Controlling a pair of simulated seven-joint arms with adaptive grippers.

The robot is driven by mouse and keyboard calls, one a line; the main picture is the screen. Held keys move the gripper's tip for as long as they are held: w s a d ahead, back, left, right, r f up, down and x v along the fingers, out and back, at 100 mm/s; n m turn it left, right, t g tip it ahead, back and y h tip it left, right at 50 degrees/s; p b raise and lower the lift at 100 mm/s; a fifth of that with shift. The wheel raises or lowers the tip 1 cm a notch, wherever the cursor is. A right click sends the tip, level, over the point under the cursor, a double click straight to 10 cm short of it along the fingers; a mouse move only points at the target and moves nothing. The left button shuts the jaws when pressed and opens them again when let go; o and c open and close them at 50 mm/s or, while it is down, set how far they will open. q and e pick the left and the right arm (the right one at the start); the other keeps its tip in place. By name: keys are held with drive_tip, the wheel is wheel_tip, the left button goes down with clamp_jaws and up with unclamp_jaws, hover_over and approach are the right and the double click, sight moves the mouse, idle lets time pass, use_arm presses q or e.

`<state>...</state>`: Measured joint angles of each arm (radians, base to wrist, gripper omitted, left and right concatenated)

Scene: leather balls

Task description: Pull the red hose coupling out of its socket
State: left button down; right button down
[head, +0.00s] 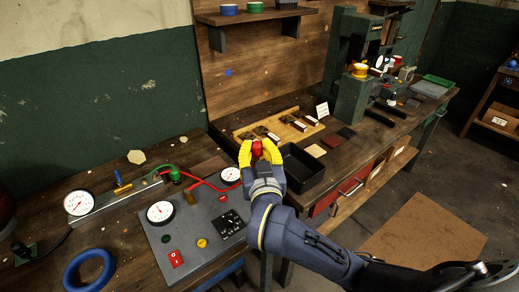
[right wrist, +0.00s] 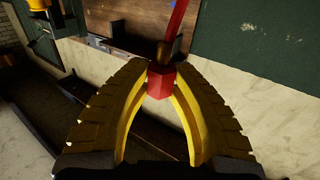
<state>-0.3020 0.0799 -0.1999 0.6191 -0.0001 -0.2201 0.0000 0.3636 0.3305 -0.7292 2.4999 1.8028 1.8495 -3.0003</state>
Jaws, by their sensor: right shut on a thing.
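My right gripper (head: 258,150), with yellow fingers, is shut on the red coupling (head: 257,148) above the bench's right part. In the right wrist view the coupling (right wrist: 160,82) is a red block between the fingertips (right wrist: 160,85). A brass-coloured piece (right wrist: 166,55) and the red hose extend beyond it. In the head view the red hose (head: 205,185) runs over the grey panel (head: 205,215) toward the gripper. A small brass-brown fitting (head: 190,197) stands on the panel; I cannot tell if it is the socket. My left gripper is not in view.
Gauges (head: 161,212) and a red switch (head: 175,258) sit on the panel. A black tray (head: 302,168) stands close right of the gripper, with a wooden rack (head: 280,126) behind. A blue ring (head: 90,270) lies at front left. A green press (head: 350,100) stands farther right.

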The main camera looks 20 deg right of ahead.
sight(257, 160)
drive_tip(key=shift+f, duration=0.25)
drive_tip(key=shift+f, duration=0.35)
drive_tip(key=shift+f, duration=0.25)
drive_tip(key=shift+f, duration=0.65)
drive_tip(key=shift+f, duration=0.2)
drive_tip(key=shift+f, duration=1.1)
drive_tip(key=shift+f, duration=0.35)
wheel_tip(257, 160, down, 7)
drive_tip(key=shift+f, duration=0.15)
idle(1.0)
drive_tip(key=shift+f, duration=0.5)
